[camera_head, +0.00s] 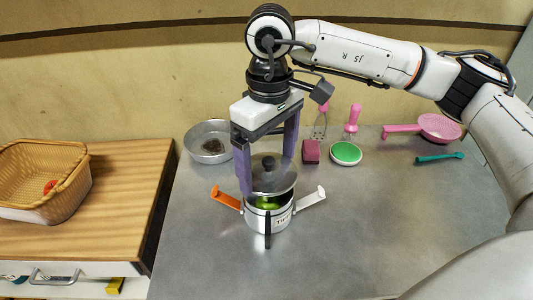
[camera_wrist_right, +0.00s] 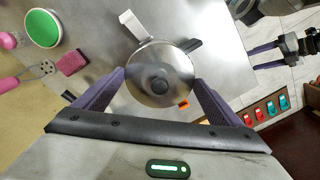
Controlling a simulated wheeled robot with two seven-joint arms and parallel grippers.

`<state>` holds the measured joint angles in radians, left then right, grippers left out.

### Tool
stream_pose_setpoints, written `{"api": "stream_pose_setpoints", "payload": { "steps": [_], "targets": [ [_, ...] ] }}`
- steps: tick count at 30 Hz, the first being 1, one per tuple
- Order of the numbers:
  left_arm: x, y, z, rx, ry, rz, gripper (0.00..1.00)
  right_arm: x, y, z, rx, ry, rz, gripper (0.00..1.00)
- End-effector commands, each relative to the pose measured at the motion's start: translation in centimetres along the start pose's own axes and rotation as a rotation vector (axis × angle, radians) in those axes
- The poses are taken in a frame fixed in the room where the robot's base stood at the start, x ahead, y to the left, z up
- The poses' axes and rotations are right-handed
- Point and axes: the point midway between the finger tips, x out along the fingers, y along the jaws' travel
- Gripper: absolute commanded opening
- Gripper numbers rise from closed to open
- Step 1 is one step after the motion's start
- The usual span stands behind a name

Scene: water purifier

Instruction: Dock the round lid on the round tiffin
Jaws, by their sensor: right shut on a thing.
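The lid also shows between the purple fingers in the right wrist view (camera_wrist_right: 148,62). It hangs above the round tiffin (camera_head: 269,219), with a gap at the front edge. The tiffin is a silver pot on the counter, with green food inside, an orange clip out left, a white clip out right and a dark clip at the front. The lid hides most of its opening. My left gripper (camera_wrist_right: 266,57) shows only in the right wrist view, empty, fingers apart.
A metal pan (camera_head: 208,141) stands behind left on the grey counter (camera_head: 370,240). A pink sponge (camera_head: 311,151), a green-topped round dish (camera_head: 346,153) and pink utensils lie behind right. A wooden cabinet with a wicker basket (camera_head: 45,180) is at left. The front right counter is clear.

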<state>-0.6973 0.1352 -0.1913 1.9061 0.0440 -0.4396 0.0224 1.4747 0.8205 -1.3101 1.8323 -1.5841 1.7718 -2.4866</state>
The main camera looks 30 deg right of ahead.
Motion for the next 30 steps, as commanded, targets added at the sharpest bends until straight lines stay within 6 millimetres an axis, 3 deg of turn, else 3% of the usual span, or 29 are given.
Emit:
{"api": "stream_pose_setpoints", "payload": {
  "steps": [10,18,30],
  "targets": [
    [1.6,-0.2,0.9,0.002,0.011,0.000,0.65,3.5,0.0,0.0,0.000,0.001,0.001,0.67],
    [1.8,-0.3,0.1,0.004,0.027,-0.001,0.65,3.7,0.0,0.0,0.001,0.002,0.000,0.67],
    [1.7,-0.3,0.4,0.003,0.022,-0.001,0.65,3.7,0.0,0.0,0.001,0.002,0.000,0.67]
  ]
}}
